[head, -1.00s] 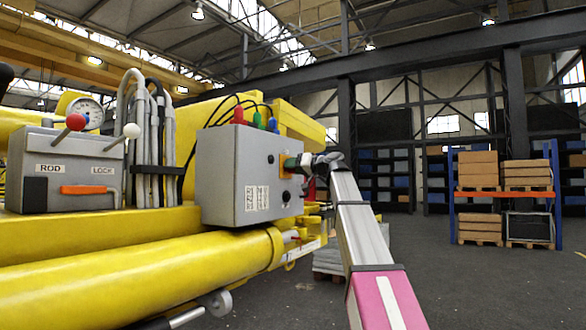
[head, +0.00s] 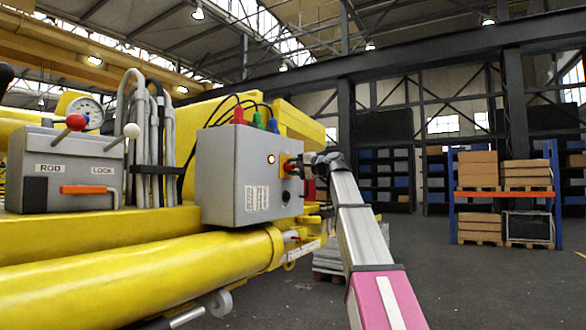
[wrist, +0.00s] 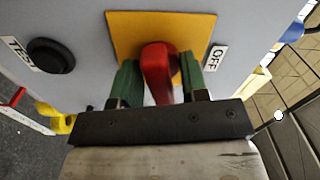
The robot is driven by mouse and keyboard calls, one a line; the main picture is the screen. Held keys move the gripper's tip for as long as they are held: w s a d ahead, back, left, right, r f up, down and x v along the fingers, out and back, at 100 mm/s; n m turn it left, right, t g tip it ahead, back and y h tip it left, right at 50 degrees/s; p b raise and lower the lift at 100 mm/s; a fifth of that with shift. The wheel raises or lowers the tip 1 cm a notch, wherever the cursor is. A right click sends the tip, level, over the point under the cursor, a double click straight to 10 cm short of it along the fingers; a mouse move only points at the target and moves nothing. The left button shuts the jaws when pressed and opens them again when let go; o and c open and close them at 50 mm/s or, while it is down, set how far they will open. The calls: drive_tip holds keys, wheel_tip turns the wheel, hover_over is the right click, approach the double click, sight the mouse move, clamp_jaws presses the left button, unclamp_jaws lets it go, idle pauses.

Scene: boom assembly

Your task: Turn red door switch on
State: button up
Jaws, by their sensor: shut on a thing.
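The red door switch (wrist: 157,65) sits on a yellow plate (wrist: 120,24) on the grey control box (head: 225,180). In the wrist view its handle stands between the two green fingers of my gripper (wrist: 159,76), which is shut on it. In the head view, my gripper (head: 291,166) is at the right face of the box, with a bit of red showing there. An OFF label (wrist: 216,58) is right of the plate in the wrist view. A small lamp (head: 271,159) on the box is lit.
A black round button (wrist: 50,57) beside a TEST label (wrist: 23,54) is left of the switch. Yellow boom beams (head: 130,285) run below the box. A lever box (head: 70,168) stands left. Shelving with cartons (head: 478,168) stands far right over open floor.

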drive_tip(key=shift+m, duration=1.1)
drive_tip(key=o, duration=0.6)
drive_tip(key=shift+c, duration=0.2)
drive_tip(key=shift+d, duration=0.1)
drive_tip(key=v, duration=1)
drive_tip(key=shift+s+d, duration=0.2)
drive_tip(key=shift+d, duration=0.05)
drive_tip(key=shift+f, duration=0.1)
